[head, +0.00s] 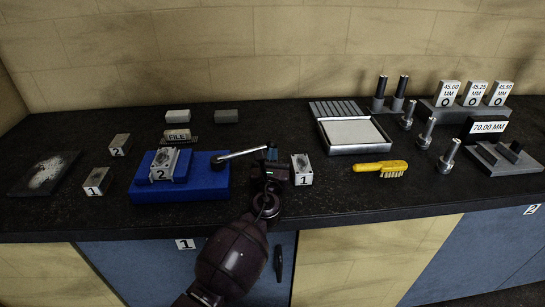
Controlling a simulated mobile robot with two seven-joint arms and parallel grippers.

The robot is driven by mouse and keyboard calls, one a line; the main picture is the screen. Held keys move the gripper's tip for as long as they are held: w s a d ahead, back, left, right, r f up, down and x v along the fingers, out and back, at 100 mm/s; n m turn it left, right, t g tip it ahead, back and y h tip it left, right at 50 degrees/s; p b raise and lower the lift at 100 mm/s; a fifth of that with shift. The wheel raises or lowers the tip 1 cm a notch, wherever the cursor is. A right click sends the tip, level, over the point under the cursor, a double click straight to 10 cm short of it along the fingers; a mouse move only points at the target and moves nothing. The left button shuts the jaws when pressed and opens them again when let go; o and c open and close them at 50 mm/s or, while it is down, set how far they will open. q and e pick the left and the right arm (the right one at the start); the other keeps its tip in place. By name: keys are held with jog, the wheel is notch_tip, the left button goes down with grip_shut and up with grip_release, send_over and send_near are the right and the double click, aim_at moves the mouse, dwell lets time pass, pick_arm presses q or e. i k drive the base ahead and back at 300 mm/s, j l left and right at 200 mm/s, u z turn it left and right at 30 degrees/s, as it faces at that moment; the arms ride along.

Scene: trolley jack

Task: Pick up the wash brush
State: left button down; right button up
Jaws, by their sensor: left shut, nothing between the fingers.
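The wash brush (368,167) is yellow, with pale bristles at its right end, and lies on the dark worktop right of centre, in front of a shallow tray. My left gripper (270,154) is shut and empty. It is over the worktop well to the left of the brush, between the blue block and a small block marked 1. My right gripper is not in view.
The tray (325,136) holds a pale pad behind the brush. Several metal pins, including one (449,156), stand to its right. A blue block (208,183) and a metal lever (240,153) are left of my gripper. The small block (302,168) marked 1 lies between gripper and brush.

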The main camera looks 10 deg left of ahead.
aim_at(392, 169)
jog(key=k+l, duration=0.3)
jog(key=k, duration=0.55)
